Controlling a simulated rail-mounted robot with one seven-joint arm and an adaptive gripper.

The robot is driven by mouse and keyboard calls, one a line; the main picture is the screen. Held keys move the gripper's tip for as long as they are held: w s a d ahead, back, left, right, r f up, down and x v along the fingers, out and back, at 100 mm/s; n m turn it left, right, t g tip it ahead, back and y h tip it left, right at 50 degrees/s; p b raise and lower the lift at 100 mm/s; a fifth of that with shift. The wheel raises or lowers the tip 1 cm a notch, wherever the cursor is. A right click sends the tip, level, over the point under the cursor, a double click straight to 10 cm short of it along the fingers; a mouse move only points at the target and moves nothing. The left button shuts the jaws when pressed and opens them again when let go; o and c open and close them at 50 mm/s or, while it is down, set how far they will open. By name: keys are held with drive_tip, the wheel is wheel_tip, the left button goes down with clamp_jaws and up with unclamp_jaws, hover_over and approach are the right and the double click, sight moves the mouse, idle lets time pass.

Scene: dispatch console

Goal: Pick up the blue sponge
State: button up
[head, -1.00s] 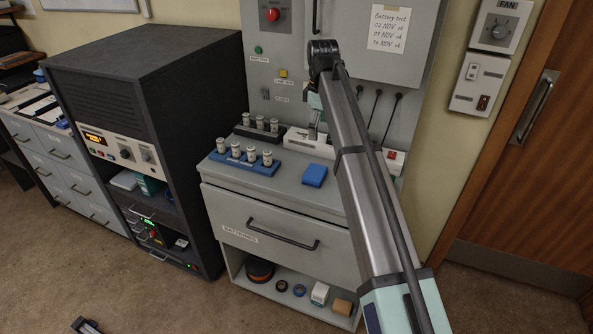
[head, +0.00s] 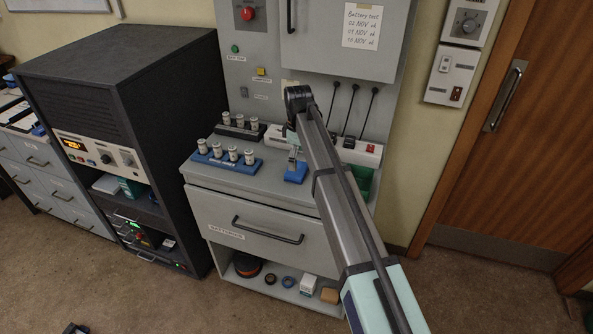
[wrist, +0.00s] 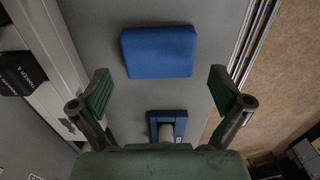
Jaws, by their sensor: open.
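The blue sponge (head: 296,172) lies flat on the grey cabinet top, right of the blue battery rack. In the wrist view the sponge (wrist: 158,52) is a blue block ahead of my gripper (wrist: 164,88), roughly centred between its two spread fingers. The fingers are open and empty, and neither appears to touch the sponge. In the head view my gripper (head: 295,150) points down over the sponge and partly hides it. The exact height of the fingertips above the sponge is hard to tell.
A blue rack (head: 225,159) of several batteries stands left of the sponge, with a dark rack (head: 240,129) behind it. A white-and-grey unit (head: 340,146) runs along the back. A green bin (head: 362,183) sits at the right. The cabinet's front edge is close.

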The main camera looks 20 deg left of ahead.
drive_tip(key=shift+a+f+p, duration=0.15)
drive_tip(key=shift+f+p, duration=1.05)
drive_tip(key=shift+f, duration=1.3)
drive_tip(key=c, duration=0.7)
